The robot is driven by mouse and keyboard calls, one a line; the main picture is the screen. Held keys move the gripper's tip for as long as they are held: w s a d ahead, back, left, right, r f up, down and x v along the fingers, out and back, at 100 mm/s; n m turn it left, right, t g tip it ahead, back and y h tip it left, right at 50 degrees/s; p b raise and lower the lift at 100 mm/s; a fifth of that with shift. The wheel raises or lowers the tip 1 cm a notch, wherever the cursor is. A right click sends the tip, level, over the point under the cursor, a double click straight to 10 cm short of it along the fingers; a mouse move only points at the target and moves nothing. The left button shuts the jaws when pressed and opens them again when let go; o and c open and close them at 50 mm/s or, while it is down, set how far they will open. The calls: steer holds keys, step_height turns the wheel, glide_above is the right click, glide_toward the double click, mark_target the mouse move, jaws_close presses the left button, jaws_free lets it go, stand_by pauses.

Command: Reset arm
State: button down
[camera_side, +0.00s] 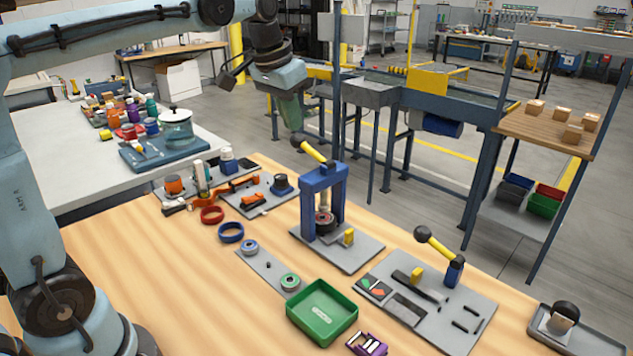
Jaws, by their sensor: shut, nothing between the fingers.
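My gripper (292,120) hangs from the end of my arm at the upper middle, pointing down. It is shut and empty, in the air. In the picture its lower end is just above the black knob and yellow lever of a blue press (338,200). I cannot tell how far it is from the lever in depth.
The wooden bench (180,290) carries a green tray (322,312), blue ring (231,232), red ring (212,215), and a grey plate (465,325) with a second yellow lever (436,245). A white table (75,195) stands behind left; a conveyor (430,95) stands behind.

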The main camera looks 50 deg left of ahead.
steer(key=s+d+f+t, duration=0.3)
steer(key=s+d+f, duration=0.3)
steer(key=s+f, duration=0.6)
steer(key=shift+s+d+f+t, duration=0.2)
steer(key=shift+s+f+t, duration=0.1)
steer(key=shift+s, duration=0.55)
